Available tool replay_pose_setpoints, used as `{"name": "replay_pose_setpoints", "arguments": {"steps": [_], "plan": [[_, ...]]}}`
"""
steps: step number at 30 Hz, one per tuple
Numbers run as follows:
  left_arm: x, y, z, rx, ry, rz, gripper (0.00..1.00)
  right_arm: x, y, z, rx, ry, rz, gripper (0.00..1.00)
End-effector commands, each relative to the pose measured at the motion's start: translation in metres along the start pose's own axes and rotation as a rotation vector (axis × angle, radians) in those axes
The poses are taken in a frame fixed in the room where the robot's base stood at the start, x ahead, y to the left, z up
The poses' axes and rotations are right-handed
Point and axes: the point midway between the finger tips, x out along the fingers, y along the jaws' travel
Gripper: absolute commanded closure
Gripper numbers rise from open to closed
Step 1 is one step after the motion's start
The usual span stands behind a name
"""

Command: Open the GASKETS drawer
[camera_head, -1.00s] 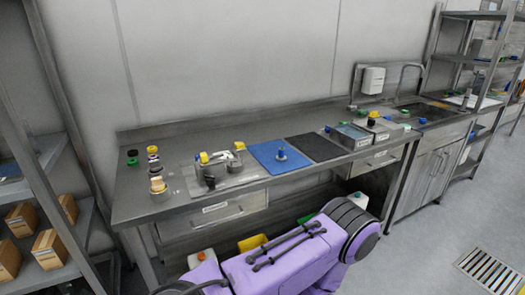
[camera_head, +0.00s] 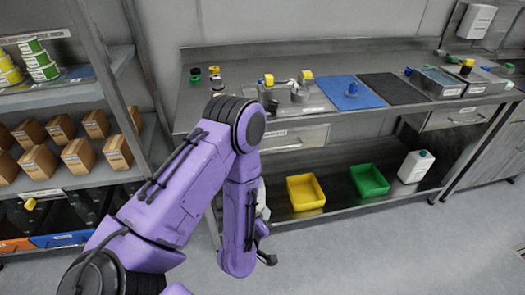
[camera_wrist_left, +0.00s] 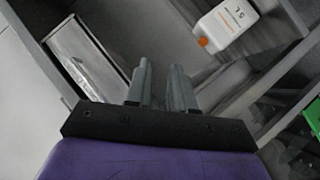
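Two drawers sit under the steel bench in the head view. The left drawer (camera_head: 300,136) is shut, with a pale label strip and part of its front behind my left arm. The right drawer (camera_head: 455,116) is also shut. I cannot read either label, so I cannot tell which is GASKETS. My left gripper (camera_head: 264,213) is low in front of the bench, below the left drawer and mostly hidden by the arm. In the left wrist view, its two fingers (camera_wrist_left: 161,88) stand apart with nothing between them. A pale drawer front (camera_wrist_left: 88,55) lies beyond them, left, not touched. My right gripper is out of view.
A yellow bin (camera_head: 306,192), a green bin (camera_head: 369,180) and a white bottle (camera_head: 415,167) stand on the lower shelf. A white jug (camera_wrist_left: 226,22) with an orange cap is near the fingers. Shelving with boxes (camera_head: 117,153) stands left. Floor right of my arm is clear.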

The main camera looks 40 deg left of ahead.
Motion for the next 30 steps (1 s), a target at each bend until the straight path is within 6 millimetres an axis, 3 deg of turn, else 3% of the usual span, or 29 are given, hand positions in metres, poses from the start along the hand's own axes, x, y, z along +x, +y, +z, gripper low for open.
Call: {"name": "replay_pose_setpoints", "arguments": {"steps": [1, 3, 7, 11, 21, 30], "plan": [[0.025, 0.019, -0.010, -0.153, 0.106, 0.119, 0.77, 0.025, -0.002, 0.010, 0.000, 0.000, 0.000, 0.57], [0.037, 0.052, -0.039, -0.362, 0.227, 0.276, 0.77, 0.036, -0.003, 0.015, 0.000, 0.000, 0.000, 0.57], [0.042, 0.084, -0.077, -0.611, 0.348, 0.458, 0.77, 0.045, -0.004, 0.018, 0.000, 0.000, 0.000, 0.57], [0.048, 0.097, -0.095, -0.678, 0.377, 0.504, 0.77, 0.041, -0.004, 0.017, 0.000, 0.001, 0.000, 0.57], [0.106, 0.118, -0.130, -0.671, 0.377, 0.499, 0.77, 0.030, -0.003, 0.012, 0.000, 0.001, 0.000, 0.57], [0.126, 0.126, -0.138, -0.667, 0.372, 0.498, 0.77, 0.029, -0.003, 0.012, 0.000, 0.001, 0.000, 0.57]]}}
